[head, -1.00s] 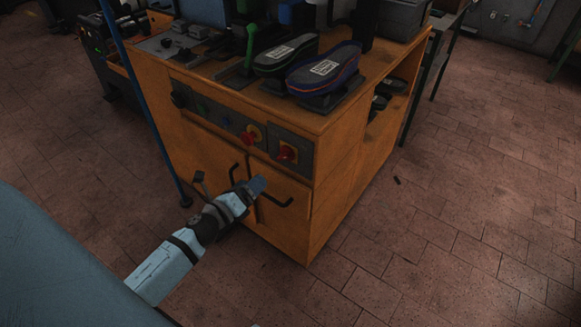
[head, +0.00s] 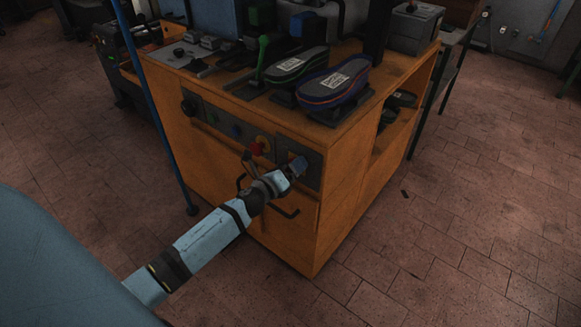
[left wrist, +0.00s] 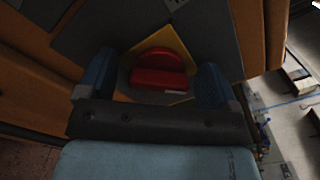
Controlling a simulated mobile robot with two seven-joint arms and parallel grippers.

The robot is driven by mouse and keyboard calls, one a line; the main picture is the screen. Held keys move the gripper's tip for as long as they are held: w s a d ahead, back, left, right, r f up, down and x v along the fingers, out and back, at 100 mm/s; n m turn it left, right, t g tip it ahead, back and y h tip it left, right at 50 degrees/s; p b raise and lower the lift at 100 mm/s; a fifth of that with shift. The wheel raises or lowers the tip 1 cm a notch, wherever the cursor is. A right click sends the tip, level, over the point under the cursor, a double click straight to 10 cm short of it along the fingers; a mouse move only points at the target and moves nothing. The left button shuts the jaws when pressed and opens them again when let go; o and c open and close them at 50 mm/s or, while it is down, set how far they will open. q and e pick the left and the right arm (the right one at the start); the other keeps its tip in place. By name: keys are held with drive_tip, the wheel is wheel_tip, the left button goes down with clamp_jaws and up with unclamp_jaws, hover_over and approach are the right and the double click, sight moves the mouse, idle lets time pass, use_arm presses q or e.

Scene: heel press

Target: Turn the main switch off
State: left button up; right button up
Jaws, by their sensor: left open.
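The main switch (left wrist: 158,72) is a red rotary knob on a yellow plate, seen in the left wrist view. Its raised red bar lies roughly crosswise in that picture. My left gripper (left wrist: 153,82) is open, with one blue finger on each side of the knob. I cannot tell whether the fingers touch it. In the head view my left gripper (head: 297,165) is at the right end of the control panel (head: 222,124) and hides the main switch. My right gripper is not in view.
A red button on yellow (head: 258,147) sits just left of the gripper on the panel. Black door handles (head: 285,211) stick out below on the orange cabinet (head: 285,240). Shoe soles (head: 333,83) stand on top. A blue pole (head: 165,130) rises at the left.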

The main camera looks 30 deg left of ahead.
use_arm(q)
drive_tip(key=c, duration=0.9)
